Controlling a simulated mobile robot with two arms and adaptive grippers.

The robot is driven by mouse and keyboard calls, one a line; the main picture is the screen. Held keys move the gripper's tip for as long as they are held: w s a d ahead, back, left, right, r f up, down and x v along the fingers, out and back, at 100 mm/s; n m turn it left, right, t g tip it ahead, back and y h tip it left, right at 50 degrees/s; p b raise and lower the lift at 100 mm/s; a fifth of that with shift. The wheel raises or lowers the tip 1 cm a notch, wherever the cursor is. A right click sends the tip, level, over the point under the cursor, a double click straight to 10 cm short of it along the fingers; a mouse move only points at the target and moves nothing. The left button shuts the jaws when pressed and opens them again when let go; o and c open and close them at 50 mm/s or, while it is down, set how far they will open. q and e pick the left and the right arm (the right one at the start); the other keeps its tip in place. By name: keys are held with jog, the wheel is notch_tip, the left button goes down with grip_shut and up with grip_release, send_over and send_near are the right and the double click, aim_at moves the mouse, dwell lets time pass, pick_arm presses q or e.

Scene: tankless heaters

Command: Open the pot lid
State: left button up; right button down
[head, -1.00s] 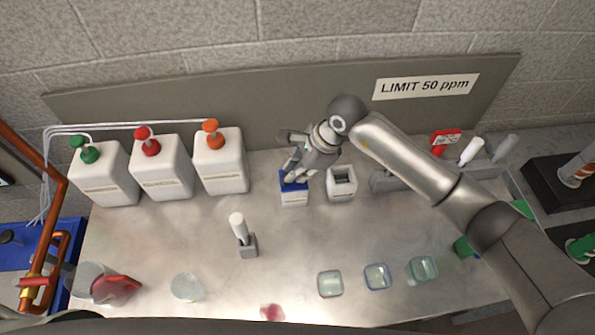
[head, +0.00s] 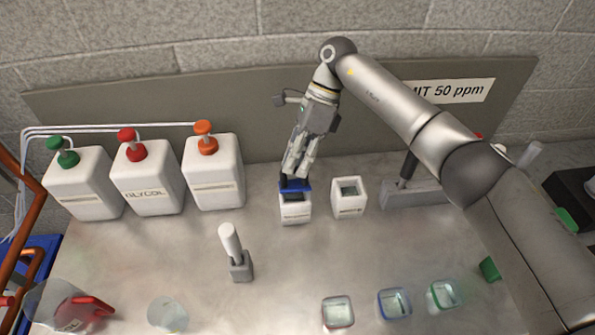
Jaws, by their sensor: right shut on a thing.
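A small white pot (head: 295,212) stands on the metal bench, left of a second white pot. Its blue lid (head: 293,186) is raised at the pot's back edge, and part of the dark opening shows in front of it. I cannot tell whether the lid still touches the pot. My right gripper (head: 294,178) points down from above and is shut on the blue lid. Its fingers hide part of the lid. My left gripper is not in view.
An open white pot (head: 349,198) stands close on the right. Three white pump jugs (head: 213,172) stand at the back left. A white-handled tool in a grey stand (head: 238,262) is in front. Several glass dishes (head: 395,303) line the front right. Bare bench lies between.

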jog(key=shift+w+a+r+b, duration=0.15)
jog(key=shift+w+b, duration=0.15)
jog(key=shift+b, duration=0.25)
jog(key=c, duration=1.5)
grip_release()
jog(key=shift+g, duration=0.3)
jog(key=shift+o, duration=0.2)
jog(key=v, duration=0.7)
jog(key=shift+w+r, duration=0.15)
